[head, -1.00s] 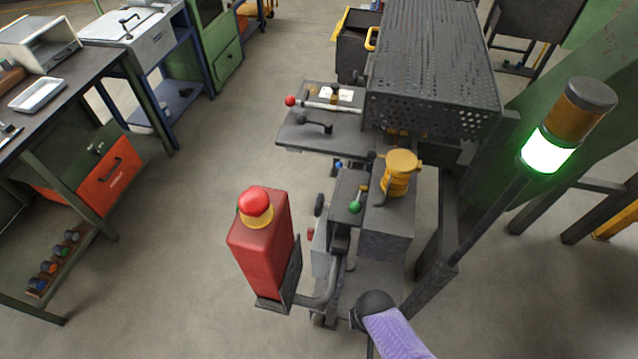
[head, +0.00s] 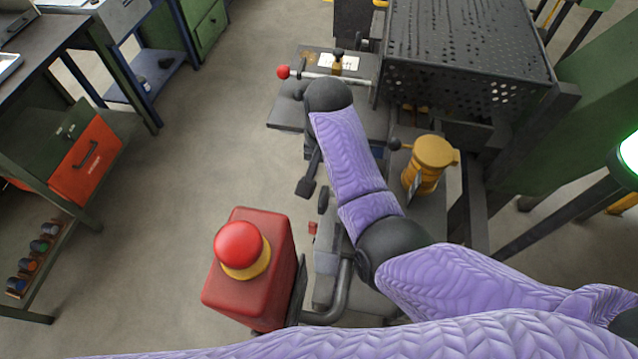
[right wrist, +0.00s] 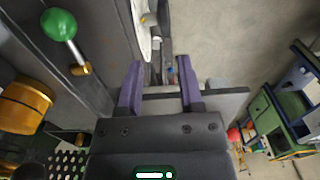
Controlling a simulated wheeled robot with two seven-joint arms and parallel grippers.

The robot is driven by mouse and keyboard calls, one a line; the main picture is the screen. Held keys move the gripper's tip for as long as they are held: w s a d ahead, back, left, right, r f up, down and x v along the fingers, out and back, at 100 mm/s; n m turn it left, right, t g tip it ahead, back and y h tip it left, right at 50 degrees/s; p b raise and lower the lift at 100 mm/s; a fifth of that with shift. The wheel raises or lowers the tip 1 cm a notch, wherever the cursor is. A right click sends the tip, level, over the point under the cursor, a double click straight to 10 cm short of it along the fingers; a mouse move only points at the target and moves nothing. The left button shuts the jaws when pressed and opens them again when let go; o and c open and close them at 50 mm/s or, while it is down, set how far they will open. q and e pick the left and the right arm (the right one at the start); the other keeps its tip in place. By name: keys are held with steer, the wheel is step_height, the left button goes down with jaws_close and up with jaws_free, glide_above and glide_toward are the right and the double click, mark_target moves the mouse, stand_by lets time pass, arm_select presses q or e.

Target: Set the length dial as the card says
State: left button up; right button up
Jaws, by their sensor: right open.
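A white round face (right wrist: 142,28), possibly the length dial, shows nearly edge-on at the top of the right wrist view, on the side of a dark machine panel. Its markings cannot be read. A white card (head: 340,62) lies on the dark shelf at the back in the head view; its writing is too small to read. My right gripper (right wrist: 160,82) is open and empty, its two purple fingers pointing toward the area just below the white face, apart from it. In the head view my right gripper (head: 306,186) is small and partly hidden by my arm.
A red box with a red button (head: 240,245) stands at front centre. A yellow cap (head: 432,158) and perforated cover (head: 465,55) lie right of my arm. A green ball knob (right wrist: 58,24) is near the gripper. Bare floor (head: 200,140) lies left.

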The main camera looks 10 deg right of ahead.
mark_target(323, 197)
steer(key=f, duration=0.1)
steer(key=w+f+b, duration=0.1)
steer(key=f, duration=0.1)
steer(key=shift+w+f, duration=0.15)
steer(key=shift+f, duration=0.05)
step_height(323, 197, down, 7)
steer(key=b, duration=0.3)
steer(key=shift+f+b, duration=0.2)
steer(key=shift+b, duration=0.1)
steer(key=shift+f, duration=0.5)
arm_select(q)
steer(key=f, duration=0.4)
steer(key=a+f, duration=0.1)
steer(key=shift+f, duration=0.4)
arm_select(e)
steer(key=shift+s, duration=0.2)
steer(key=c, duration=0.6)
arm_select(q)
steer(key=shift+d, duration=0.15)
arm_select(e)
jaws_close()
